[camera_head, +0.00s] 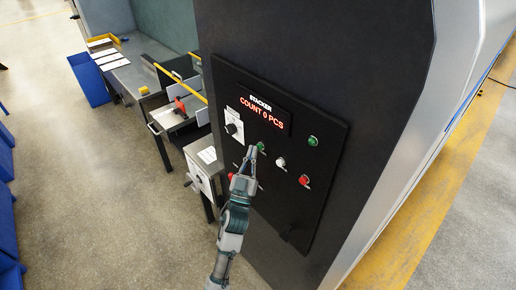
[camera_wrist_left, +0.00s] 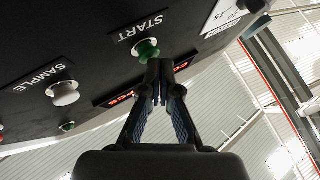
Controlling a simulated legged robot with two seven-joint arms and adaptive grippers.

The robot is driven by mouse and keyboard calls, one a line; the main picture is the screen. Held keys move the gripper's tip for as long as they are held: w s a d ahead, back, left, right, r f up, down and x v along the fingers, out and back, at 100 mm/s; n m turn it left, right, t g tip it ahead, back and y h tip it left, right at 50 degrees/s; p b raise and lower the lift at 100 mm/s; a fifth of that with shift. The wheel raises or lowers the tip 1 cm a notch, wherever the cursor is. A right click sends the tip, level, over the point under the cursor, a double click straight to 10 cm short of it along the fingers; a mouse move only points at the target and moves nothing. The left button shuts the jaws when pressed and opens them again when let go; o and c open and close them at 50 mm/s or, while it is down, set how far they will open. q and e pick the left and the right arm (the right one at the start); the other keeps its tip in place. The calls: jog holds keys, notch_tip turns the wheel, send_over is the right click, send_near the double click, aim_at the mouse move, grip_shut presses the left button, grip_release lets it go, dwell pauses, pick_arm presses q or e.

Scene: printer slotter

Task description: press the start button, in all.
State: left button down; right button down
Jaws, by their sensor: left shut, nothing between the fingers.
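The green start button (camera_wrist_left: 147,48) sits under the label START in the left wrist view. In the head view the green button (camera_head: 261,146) shows on the black control panel (camera_head: 325,205), just beside my fingertips. My left gripper (camera_head: 251,153) is shut and empty, pointing up at the panel. In the left wrist view its fingertips (camera_wrist_left: 158,70) lie right by the lower right edge of the start button. I cannot tell whether they touch it. The panel display (camera_head: 262,110) reads STACKER, COUNT 0 PCS. My right gripper is not in view.
A metal table (camera_head: 155,105) with a yellow bar stands to the left. Blue bins (camera_head: 89,82) stand farther back.

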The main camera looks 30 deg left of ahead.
pick_arm(q)
jog(key=shift+w+d, duration=0.15)
jog(key=shift+w, duration=0.2)
dwell(0.3)
jog(key=shift+s, duration=0.2)
jog(key=shift+s+a, duration=0.4)
jog(key=shift+s, duration=0.35)
jog(key=shift+p, duration=0.3)
jog(key=s, duration=0.1)
jog(key=s+a, duration=0.1)
jog(key=s, duration=0.1)
jog(key=s+a+p, duration=0.1)
jog(key=shift+s, duration=0.3)
dwell(0.5)
